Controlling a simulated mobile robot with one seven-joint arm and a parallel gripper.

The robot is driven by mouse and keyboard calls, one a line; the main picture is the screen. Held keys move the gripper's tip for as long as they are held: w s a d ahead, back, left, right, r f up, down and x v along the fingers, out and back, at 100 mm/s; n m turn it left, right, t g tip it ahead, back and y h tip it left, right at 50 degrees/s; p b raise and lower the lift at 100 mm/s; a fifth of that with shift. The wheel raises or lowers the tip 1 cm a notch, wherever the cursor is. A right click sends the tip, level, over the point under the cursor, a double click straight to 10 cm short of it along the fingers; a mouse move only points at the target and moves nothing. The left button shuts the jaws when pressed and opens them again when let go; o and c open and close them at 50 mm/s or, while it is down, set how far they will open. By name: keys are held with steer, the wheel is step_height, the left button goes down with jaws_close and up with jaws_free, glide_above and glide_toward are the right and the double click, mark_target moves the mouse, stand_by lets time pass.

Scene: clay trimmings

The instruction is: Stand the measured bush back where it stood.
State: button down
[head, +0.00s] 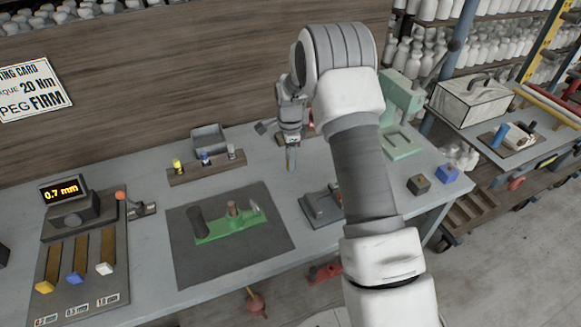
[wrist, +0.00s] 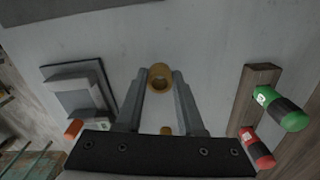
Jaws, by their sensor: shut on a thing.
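A small brass-coloured bush (wrist: 160,77), ring-like from above with a dark hole, sits between my fingertips in the wrist view. My gripper (wrist: 161,82) is shut on it. In the head view my gripper (head: 291,165) points down over the grey bench, right of the dark mat; the bush cannot be made out there. I cannot tell whether it touches the bench. A display (head: 62,190) at the left reads 0.7 mm. A green part (head: 215,232) lies on the dark mat (head: 272,240), with a dark cylinder and a copper-coloured post on it.
A wooden rack (head: 180,178) holds yellow, blue and grey pieces near a grey bin (head: 208,138). A grey fixture (head: 322,208) stands beside my arm. The wrist view shows green (wrist: 280,110) and red (wrist: 257,147) pieces by a wooden strip.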

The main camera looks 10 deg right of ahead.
mark_target(291, 177)
steer(key=shift+f, duration=1.75)
steer(key=shift+f, duration=0.2)
steer(key=c, duration=0.5)
jaws_free()
